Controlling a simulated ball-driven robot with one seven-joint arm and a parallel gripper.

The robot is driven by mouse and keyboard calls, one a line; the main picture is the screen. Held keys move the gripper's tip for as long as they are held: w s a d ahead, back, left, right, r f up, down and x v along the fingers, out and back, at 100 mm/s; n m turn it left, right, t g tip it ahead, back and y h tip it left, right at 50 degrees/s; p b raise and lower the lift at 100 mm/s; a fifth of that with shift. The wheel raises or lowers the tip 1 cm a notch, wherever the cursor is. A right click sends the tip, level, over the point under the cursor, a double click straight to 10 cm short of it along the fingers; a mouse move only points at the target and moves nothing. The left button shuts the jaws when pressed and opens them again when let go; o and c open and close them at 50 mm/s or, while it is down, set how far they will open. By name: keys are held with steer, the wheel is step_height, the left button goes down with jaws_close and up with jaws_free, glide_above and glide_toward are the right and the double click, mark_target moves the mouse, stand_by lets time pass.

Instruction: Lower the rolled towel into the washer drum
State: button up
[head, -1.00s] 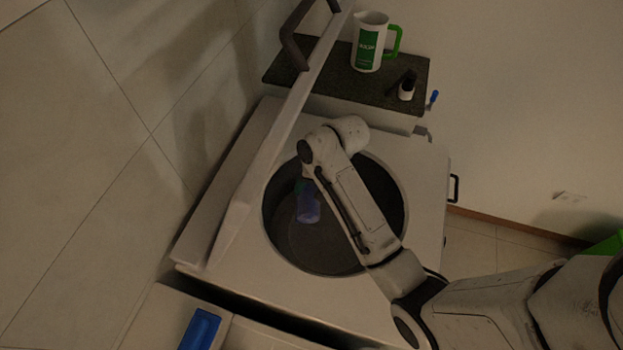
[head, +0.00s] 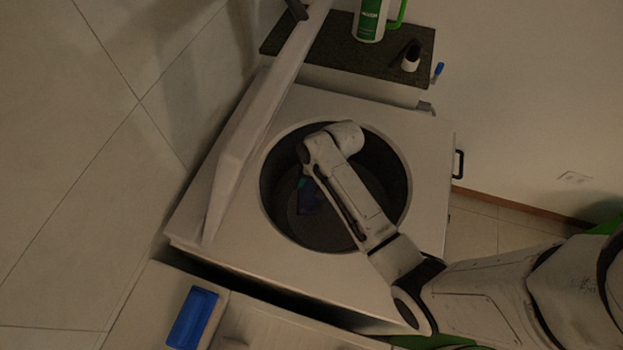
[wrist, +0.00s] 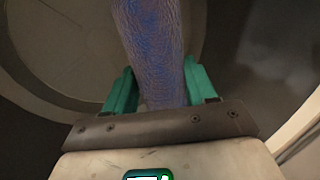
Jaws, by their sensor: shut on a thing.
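The washer (head: 285,115) is a white box with its lid raised at the left and a round dark drum opening (head: 265,200) in its top. My arm reaches over the opening, and my gripper (head: 304,183) is inside the drum, partly hidden by the arm. The rolled towel (head: 308,200) is blue and dark in the head view, hanging below the gripper within the drum. In the wrist view the towel (wrist: 150,45) is blue and brown textured, between the green fingers of my gripper (wrist: 160,85), which is shut on it. I cannot tell whether the towel touches the drum floor.
The raised lid (head: 250,140) stands tilted along the left of the opening. A dark shelf (head: 330,50) behind bears a white and green jug (head: 369,20) and a small bottle (head: 411,58). A blue tray (head: 193,318) lies at the front left.

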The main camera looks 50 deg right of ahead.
steer(key=shift+f+b, duration=1.9)
steer(key=shift+f, duration=1.7)
steer(key=o, duration=1.2)
steer(key=v, duration=1)
steer(key=shift+d+r, duration=0.15)
steer(key=shift+r, duration=0.25)
steer(key=shift+s, duration=0.1)
